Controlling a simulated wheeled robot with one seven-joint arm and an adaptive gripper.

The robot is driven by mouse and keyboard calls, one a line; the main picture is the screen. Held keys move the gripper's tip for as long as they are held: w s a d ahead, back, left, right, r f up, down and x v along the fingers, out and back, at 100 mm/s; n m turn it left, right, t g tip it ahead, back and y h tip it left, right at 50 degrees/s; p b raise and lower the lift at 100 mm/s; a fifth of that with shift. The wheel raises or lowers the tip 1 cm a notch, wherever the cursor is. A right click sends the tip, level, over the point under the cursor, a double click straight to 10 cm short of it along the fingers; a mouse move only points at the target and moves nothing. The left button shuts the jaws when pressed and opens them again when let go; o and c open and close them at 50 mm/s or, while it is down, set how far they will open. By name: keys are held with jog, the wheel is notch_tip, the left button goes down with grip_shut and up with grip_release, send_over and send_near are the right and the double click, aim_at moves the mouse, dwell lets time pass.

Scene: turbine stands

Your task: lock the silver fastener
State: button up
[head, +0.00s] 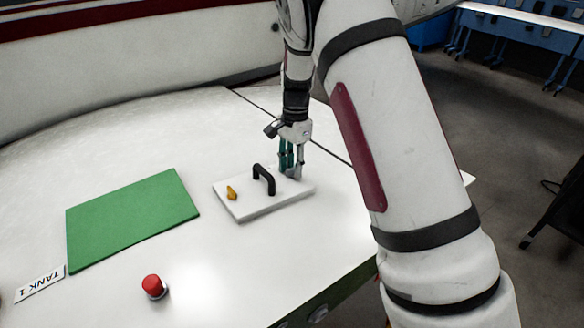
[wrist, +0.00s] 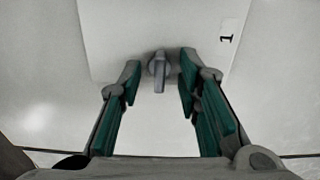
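The silver fastener (wrist: 159,72) shows in the wrist view as a grey knob with a straight grip bar, on a white plate (wrist: 120,30). My gripper (wrist: 158,75) is open, with one green-padded finger on each side of the fastener and a gap on both sides. In the head view my gripper (head: 291,172) points down at the right end of the white plate (head: 245,208), and its fingers hide most of the fastener. Whether the fingertips reach down to the plate I cannot tell.
The plate also bears a black handle (head: 264,178) and a yellow fastener (head: 232,192). A green mat (head: 130,220) lies to the left. A red button (head: 153,286) and a TANK 1 label (head: 40,284) are nearer the front. The white surface between them is clear.

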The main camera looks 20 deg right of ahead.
jog(key=shift+o, duration=0.9)
jog(key=shift+w+d+r+p, duration=0.15)
jog(key=shift+r, duration=1.1)
jog(key=shift+w+d+r+p, duration=0.1)
jog(key=shift+r+p, duration=0.05)
jog(key=shift+r, duration=1.05)
jog(key=shift+r, duration=0.1)
